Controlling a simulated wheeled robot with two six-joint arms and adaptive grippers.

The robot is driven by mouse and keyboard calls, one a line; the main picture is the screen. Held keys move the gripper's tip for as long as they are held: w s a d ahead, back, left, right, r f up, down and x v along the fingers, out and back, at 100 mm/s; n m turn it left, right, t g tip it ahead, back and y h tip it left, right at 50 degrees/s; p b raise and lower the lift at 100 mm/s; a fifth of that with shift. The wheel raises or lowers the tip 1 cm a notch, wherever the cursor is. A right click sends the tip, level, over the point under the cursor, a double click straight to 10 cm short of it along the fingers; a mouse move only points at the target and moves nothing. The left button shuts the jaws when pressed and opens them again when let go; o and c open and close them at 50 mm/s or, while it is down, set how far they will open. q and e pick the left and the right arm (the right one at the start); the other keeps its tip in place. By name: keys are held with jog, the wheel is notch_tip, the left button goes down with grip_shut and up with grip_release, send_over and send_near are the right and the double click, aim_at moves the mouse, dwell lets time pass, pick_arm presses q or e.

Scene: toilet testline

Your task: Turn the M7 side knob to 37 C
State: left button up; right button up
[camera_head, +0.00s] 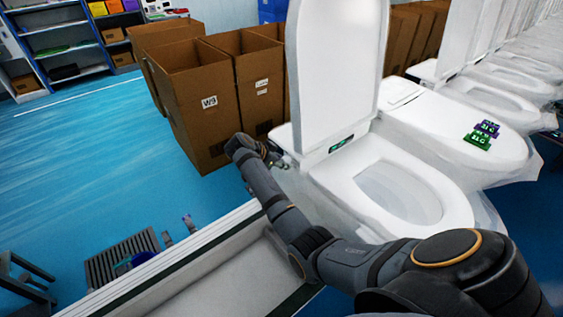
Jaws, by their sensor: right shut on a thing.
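A white toilet (382,192) stands in the middle with its lid (335,70) raised. A small green-lit display (341,144) sits on its rear deck by the hinge; its reading is too small to make out. My right arm reaches from the lower right across the toilet's near side. My right gripper (279,160) is at the toilet's left rear side, shut on the side knob. The knob is hidden by the gripper, so its setting does not show. My left gripper is not in view.
A second toilet (462,125) with its lid closed stands to the right, with green and purple labels on it. More toilets line up behind. Open cardboard boxes (195,110) stand just beyond my right gripper.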

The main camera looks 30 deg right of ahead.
jog(key=shift+n+g, duration=0.3)
jog(key=shift+g, duration=0.3)
jog(key=o, duration=1.1)
jog(key=shift+a, duration=0.1)
jog(key=shift+o, duration=0.2)
jog(key=v, duration=1.2)
jog(key=shift+a, duration=0.1)
